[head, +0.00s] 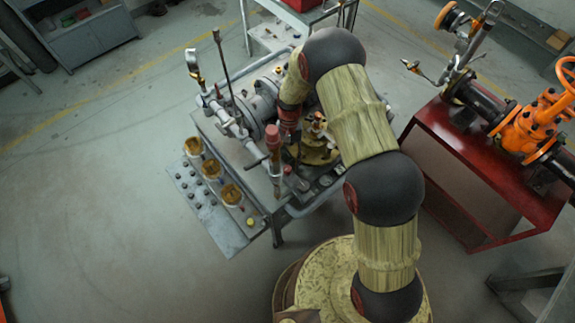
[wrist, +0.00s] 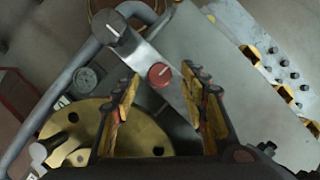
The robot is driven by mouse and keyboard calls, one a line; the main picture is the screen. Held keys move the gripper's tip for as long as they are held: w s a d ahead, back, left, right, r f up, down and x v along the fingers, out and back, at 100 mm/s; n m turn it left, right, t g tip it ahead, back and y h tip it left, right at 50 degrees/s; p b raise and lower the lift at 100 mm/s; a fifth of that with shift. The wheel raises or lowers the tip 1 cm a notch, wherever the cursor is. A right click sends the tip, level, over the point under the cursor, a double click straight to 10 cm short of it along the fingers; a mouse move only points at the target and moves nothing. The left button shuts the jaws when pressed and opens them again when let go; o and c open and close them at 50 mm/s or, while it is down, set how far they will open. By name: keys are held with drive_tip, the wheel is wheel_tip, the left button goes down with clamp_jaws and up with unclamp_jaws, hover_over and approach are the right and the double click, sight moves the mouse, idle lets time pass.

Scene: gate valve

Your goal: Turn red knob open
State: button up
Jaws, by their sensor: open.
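The red knob (wrist: 159,75) is a small round cap with a pale line across its top. It sits on a grey metal bar in the wrist view. My gripper (wrist: 161,72) is open, with one finger on each side of the knob in the picture. Gaps show between the knob and both fingertips; I cannot tell how far above it they are. In the head view my arm reaches over the grey valve bench (head: 232,160), and the fingers are hard to make out among the fittings.
A brass flange (wrist: 105,135) lies at lower left. A gauge (wrist: 86,80) is nearby. In the head view, a red stand (head: 470,180) with an orange valve (head: 530,125) is at right.

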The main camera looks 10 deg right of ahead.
drive_tip(key=v, duration=1)
drive_tip(key=shift+r, duration=0.15)
